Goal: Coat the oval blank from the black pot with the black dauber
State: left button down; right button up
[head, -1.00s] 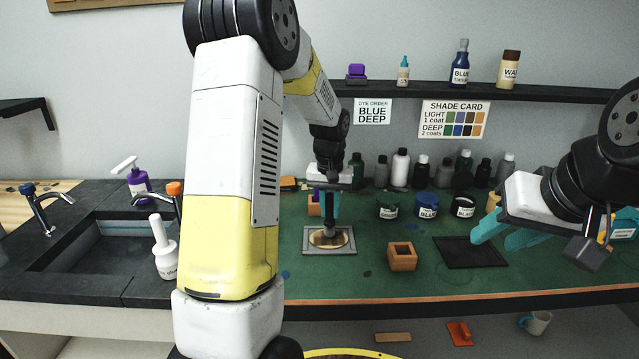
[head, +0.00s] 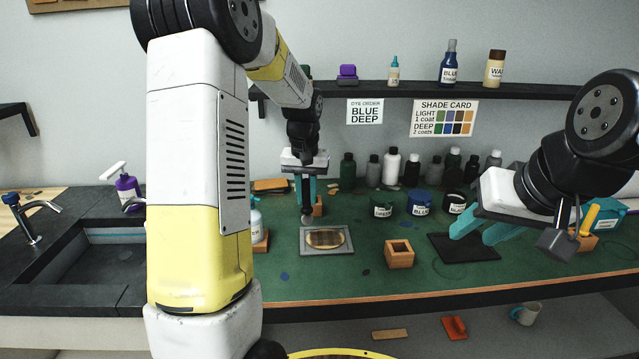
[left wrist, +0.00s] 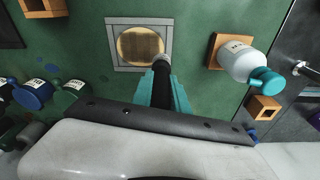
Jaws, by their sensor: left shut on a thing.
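The oval blank (head: 325,239) is tan with a darker brown middle and lies in a grey square tray (head: 342,251). The blank also shows in the left wrist view (left wrist: 140,46). My left gripper (head: 306,204) is shut on the black dauber (left wrist: 161,85), whose grey tip points down. In the head view the tip is above the tray's back left edge, apart from the blank. The black pot (head: 455,202) stands at the right end of a row of three pots. My right gripper (head: 473,234) is open and empty above a black mat (head: 470,250).
The green (head: 382,206) and blue (head: 420,204) pots stand left of the black pot, with several bottles behind. An empty wooden holder (head: 399,256) stands right of the tray. A white bottle with a teal cap (left wrist: 243,60) stands near the tray. A sink (head: 100,250) is left.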

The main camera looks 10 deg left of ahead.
aim_at(307, 179)
pick_arm(q)
jog(key=shift+r, duration=1.8)
